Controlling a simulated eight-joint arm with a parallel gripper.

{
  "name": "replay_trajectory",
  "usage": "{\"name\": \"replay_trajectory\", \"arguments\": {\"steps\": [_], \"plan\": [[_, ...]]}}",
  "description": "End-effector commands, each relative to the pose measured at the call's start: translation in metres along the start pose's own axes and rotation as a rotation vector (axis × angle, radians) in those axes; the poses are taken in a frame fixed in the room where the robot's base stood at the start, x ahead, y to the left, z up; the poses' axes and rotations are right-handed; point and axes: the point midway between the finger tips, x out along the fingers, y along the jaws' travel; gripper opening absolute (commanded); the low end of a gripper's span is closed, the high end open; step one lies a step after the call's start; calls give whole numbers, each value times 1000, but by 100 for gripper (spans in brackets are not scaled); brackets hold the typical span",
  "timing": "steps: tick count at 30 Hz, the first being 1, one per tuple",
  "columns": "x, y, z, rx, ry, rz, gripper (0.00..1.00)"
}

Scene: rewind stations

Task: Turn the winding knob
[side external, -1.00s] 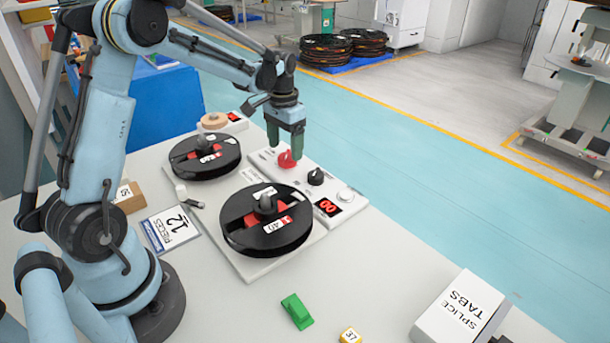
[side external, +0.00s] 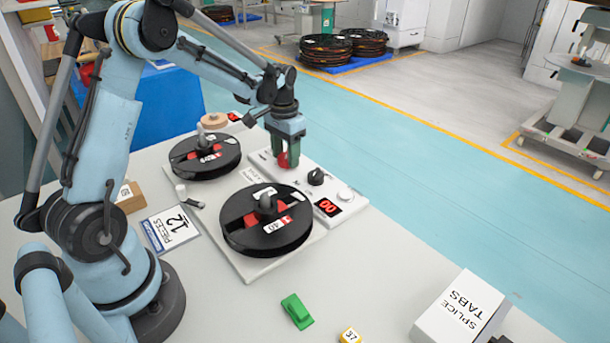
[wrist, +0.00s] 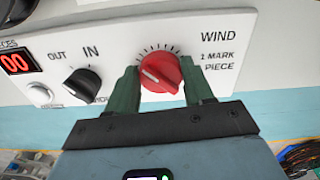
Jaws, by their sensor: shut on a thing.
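In the side view my gripper (side external: 287,158) points straight down at the panel.
A black IN/OUT knob (wrist: 82,86), a white button (wrist: 40,94) and a red display reading 00 (wrist: 15,63) share the panel. Two black reels (side external: 266,235) (side external: 190,163) stand beside it. A green clip (side external: 297,311) and a splice tabs box (side external: 460,312) lie on the table.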

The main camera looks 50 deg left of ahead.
Motion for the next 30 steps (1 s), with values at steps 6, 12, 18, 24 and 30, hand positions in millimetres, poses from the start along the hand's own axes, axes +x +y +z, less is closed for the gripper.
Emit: {"name": "replay_trajectory", "arguments": {"steps": [6, 12, 18, 24, 30], "plan": [[0, 1, 0, -114, 0, 0, 21], [0, 2, 0, -297, 0, 0, 21], [0, 2, 0, -381, 0, 0, 21], [0, 2, 0, -385, 0, 0, 21], [0, 2, 0, -383, 0, 0, 70]]}}
